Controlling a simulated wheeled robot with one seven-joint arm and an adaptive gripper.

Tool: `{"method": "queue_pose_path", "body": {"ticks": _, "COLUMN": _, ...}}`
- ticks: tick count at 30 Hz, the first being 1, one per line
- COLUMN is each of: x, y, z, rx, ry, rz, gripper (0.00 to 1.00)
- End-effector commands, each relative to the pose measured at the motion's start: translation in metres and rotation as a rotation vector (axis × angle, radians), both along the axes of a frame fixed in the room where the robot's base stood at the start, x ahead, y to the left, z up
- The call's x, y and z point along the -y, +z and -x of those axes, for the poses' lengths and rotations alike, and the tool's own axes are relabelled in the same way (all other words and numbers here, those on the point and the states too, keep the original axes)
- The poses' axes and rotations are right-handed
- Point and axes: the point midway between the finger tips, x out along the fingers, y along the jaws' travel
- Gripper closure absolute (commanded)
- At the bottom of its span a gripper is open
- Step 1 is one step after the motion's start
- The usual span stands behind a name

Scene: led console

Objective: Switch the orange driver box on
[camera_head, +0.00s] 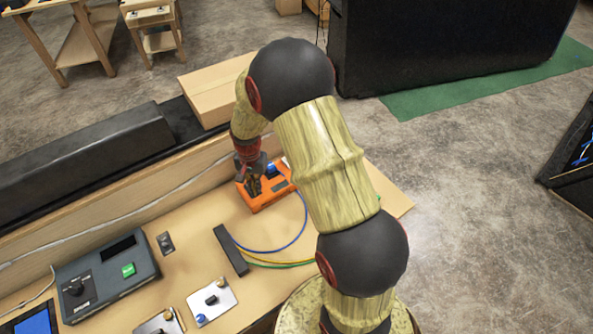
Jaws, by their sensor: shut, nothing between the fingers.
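The orange driver box (273,200) stands on the wooden bench, near its right end. It has a blue part (271,168) on top and a dark patch on its right side. My gripper (254,187) is shut and empty, pointing down at the left part of the box's top. I cannot tell whether the fingertips touch the box. The gripper hides part of the box's top, and the state of any switch there cannot be made out.
A dark grey console (107,277) with a knob and green button stands left on the bench (197,253). A black bar (231,249) has blue, yellow and green wires. A low wooden wall runs behind. My arm covers the bench's right side.

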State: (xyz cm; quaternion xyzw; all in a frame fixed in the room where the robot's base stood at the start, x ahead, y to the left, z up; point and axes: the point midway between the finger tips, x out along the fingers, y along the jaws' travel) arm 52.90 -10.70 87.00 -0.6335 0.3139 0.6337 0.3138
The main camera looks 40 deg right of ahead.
Motion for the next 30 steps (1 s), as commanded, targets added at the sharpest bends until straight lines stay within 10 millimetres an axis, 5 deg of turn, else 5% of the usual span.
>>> {"method": "queue_pose_path", "body": {"ticks": 30, "x": 0.001, "y": -0.003, "z": -0.013, "rx": -0.001, "ry": 0.000, "rz": -0.001, "gripper": 1.00}}
